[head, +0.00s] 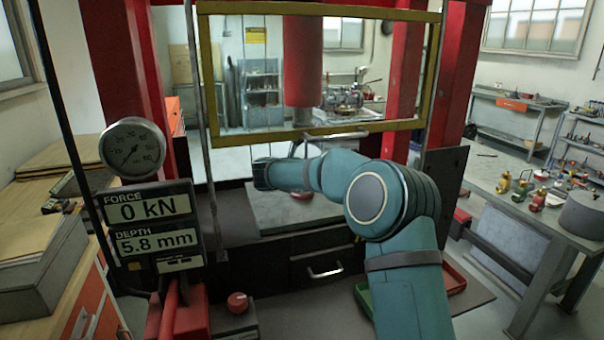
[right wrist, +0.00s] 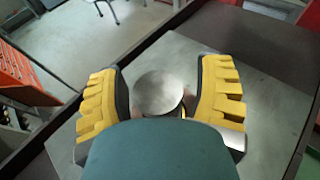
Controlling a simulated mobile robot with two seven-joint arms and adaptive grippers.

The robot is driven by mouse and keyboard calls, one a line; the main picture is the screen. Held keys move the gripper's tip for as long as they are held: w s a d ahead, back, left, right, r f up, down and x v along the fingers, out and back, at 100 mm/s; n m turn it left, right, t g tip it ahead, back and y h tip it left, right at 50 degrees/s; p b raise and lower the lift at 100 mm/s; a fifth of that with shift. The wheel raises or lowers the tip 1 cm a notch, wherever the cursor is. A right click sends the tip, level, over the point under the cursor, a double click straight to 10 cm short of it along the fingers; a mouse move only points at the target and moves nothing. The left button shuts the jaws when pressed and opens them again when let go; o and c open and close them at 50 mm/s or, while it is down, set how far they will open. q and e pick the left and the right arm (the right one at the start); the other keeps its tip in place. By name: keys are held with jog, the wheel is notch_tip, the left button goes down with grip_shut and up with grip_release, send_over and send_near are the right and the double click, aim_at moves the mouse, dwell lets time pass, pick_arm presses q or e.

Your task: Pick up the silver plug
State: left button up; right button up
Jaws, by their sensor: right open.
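The silver plug (right wrist: 158,90) shows in the right wrist view as a round, flat-topped grey metal disc over the press plate (right wrist: 262,85). My right gripper (right wrist: 160,84) has its two yellow-and-black fingers spread, one on each side of the plug, with a visible gap at least on the right. The lower part of the plug is hidden behind my teal wrist. In the head view my right arm reaches into the press over the plate (head: 325,212); its fingers and the plug cannot be made out there. My left gripper is not in view.
The red press frame (head: 126,75) and yellow-framed guard (head: 436,70) surround the work area. A gauge (head: 133,147) and a display (head: 150,222) reading 0 kN and 5.8 mm stand at left. A bench (head: 520,205) with several small valves is at right.

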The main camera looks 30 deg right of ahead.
jog(key=shift+a, duration=0.1)
grip_shut()
jog(key=shift+r, duration=0.1)
dwell(0.3)
